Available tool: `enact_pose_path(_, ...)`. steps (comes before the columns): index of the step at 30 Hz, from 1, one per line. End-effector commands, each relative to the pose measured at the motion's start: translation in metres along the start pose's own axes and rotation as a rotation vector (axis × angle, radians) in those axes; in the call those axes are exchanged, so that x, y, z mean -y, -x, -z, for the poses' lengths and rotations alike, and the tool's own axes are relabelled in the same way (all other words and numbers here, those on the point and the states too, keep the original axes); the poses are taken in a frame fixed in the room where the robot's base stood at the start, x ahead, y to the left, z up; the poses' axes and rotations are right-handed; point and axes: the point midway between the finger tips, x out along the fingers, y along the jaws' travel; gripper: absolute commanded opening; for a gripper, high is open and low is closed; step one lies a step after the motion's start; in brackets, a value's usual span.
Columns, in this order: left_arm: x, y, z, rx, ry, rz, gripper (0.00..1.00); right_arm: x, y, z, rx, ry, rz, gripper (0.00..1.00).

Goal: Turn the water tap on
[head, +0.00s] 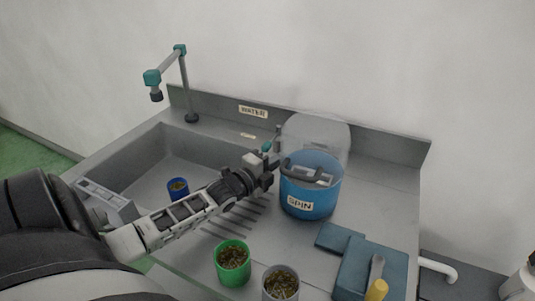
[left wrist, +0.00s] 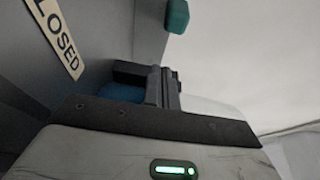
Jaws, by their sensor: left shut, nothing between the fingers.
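The water tap (head: 187,90) is a grey post with a teal-jointed spout at the back left of the sink. A "WATER" label (head: 253,111) is on the back wall panel. A small teal-tipped lever (head: 267,146) stands near the back panel, right of the sink; a teal knob (left wrist: 176,15) shows at the top of the left wrist view. A "CLOSED" label (left wrist: 54,35) is partly cut off there. My left gripper (head: 268,163) is shut and empty, just in front of the lever. Whether they touch is unclear. My right gripper is out of view.
A blue "SPIN" tub (head: 308,200) with a raised clear lid (head: 320,128) stands close right of the gripper. A blue cup (head: 178,190) sits in the sink. Blue pads (head: 352,262) lie front right.

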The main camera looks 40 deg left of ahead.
Motion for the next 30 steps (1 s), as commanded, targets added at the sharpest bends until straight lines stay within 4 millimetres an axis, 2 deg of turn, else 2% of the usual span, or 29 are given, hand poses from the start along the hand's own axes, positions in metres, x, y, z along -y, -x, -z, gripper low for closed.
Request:
enact_pose_path(2,0.002,-0.015,-0.001,0.001,-0.001,0.003,0.00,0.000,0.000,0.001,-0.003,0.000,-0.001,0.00)
enact_pose_path(3,0.001,-0.008,-0.011,0.001,-0.006,-0.005,0.00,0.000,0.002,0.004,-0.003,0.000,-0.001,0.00)
enact_pose_path(6,0.001,-0.002,-0.024,0.001,-0.006,-0.005,0.00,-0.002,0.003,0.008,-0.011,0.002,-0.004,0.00)
enact_pose_path(12,0.000,0.002,-0.037,0.000,0.000,-0.002,0.00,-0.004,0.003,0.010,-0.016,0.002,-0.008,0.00)
enact_pose_path(24,-0.001,0.003,-0.037,-0.003,0.000,0.000,0.00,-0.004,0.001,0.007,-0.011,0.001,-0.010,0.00)
enact_pose_path(30,-0.005,-0.004,-0.033,-0.057,-0.007,0.001,0.00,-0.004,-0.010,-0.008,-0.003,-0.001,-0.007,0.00)
